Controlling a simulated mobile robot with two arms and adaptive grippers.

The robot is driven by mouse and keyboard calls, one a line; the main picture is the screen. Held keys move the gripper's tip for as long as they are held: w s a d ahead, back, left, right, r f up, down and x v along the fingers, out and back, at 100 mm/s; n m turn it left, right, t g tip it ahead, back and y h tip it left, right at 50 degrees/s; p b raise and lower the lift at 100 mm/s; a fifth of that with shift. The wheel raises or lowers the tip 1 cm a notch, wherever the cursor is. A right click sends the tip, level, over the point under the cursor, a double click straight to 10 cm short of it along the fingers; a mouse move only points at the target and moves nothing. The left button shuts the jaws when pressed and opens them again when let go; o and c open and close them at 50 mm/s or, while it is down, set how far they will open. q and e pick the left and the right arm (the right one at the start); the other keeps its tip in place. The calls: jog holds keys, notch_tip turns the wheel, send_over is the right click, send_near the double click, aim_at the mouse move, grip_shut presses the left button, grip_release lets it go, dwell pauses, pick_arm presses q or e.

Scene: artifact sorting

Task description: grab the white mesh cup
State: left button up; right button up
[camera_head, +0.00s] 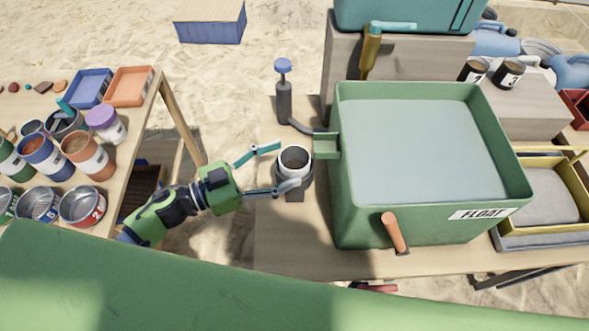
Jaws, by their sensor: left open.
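The white cup (295,149) has a pale rim and a dark inside; its mesh is too small to make out. It stands upright in a dark holder (306,188) at the spout of the green tank, near the picture's middle. My left gripper (286,166) reaches in from the left with its jaws open and nothing held. One finger ends at the cup's upper left and the other crosses its lower front edge. I cannot tell whether either finger touches the cup. My right gripper is not in view.
The green tank (345,200) marked FLOAT stands right of the cup, its spout (327,146) close by. A blue-capped post (284,98) stands behind. The left table (141,110) holds several cans and two trays. Bare tabletop (285,235) lies in front of the holder.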

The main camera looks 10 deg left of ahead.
pick_arm(q)
jog(key=shift+x, duration=1.05)
jog(key=c, duration=1.1)
jog(key=shift+o, duration=0.2)
